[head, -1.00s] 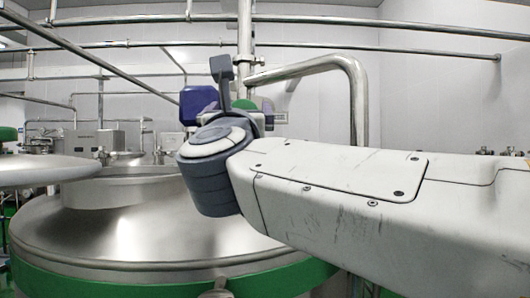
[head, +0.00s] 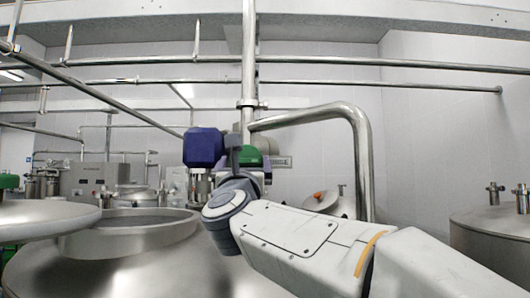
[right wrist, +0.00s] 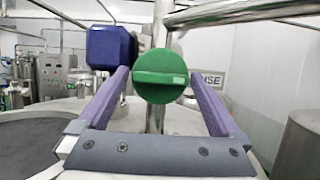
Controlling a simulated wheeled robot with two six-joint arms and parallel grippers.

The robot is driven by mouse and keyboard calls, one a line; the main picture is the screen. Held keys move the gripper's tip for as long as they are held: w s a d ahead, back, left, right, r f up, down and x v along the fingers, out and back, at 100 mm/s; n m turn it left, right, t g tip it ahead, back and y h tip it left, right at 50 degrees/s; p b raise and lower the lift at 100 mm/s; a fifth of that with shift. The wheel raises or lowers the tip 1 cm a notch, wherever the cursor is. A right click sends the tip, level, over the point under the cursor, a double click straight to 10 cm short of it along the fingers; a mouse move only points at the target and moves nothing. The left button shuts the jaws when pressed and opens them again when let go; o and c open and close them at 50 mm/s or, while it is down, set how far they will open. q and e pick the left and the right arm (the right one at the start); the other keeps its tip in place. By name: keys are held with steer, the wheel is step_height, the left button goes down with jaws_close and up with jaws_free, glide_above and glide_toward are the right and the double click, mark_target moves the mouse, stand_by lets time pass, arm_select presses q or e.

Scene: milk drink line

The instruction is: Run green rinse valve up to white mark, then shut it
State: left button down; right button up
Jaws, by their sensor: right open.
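The green rinse valve knob (right wrist: 160,76) faces me in the right wrist view, on an upright steel pipe. A small pale mark shows on the right part of its face. In the head view the green knob (head: 251,156) is partly hidden by my right wrist. My right gripper (right wrist: 159,84) is open. Its two purple fingers lie to the left and right of the knob in the picture, with gaps at both sides; I cannot tell whether the tips reach its depth. My left gripper is not in view.
A blue box-shaped part (right wrist: 111,48) sits left of the knob, close to the left finger. A sign ending in "NSE" (right wrist: 212,80) is behind the right finger. A bent steel pipe (head: 362,150) passes at right. A large steel tank (head: 100,268) stands below.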

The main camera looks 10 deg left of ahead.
steer(key=shift+w, duration=0.25)
steer(key=c, duration=1)
